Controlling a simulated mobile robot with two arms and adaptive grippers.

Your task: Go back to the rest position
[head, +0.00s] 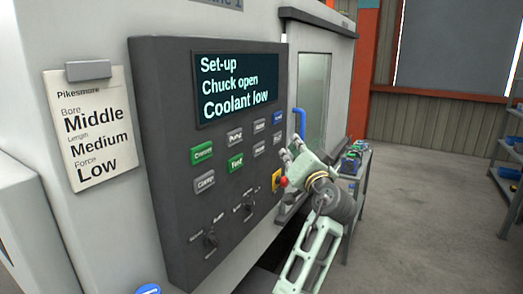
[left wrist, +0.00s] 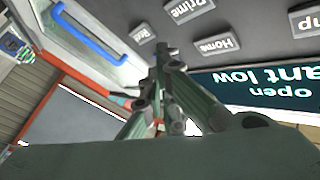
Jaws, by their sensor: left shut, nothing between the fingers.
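My left gripper (head: 289,152) is shut and empty. It is in front of the right edge of the dark control panel (head: 165,130), close to its buttons. In the left wrist view the closed fingers (left wrist: 160,52) point toward the panel's grey keys; I cannot tell whether they touch it. The panel's screen (head: 235,87) reads "Set-up, Chuck open, Coolant low". A red stop button on a yellow plate (head: 276,180) sits just below and left of the gripper. My right gripper is not in view.
A paper card (head: 92,130) hangs left of the panel. The machine door with its blue handle (head: 300,122) is just behind the gripper; the handle also shows in the left wrist view (left wrist: 88,35). A side table (head: 362,180) stands behind my arm. Open floor lies to the right.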

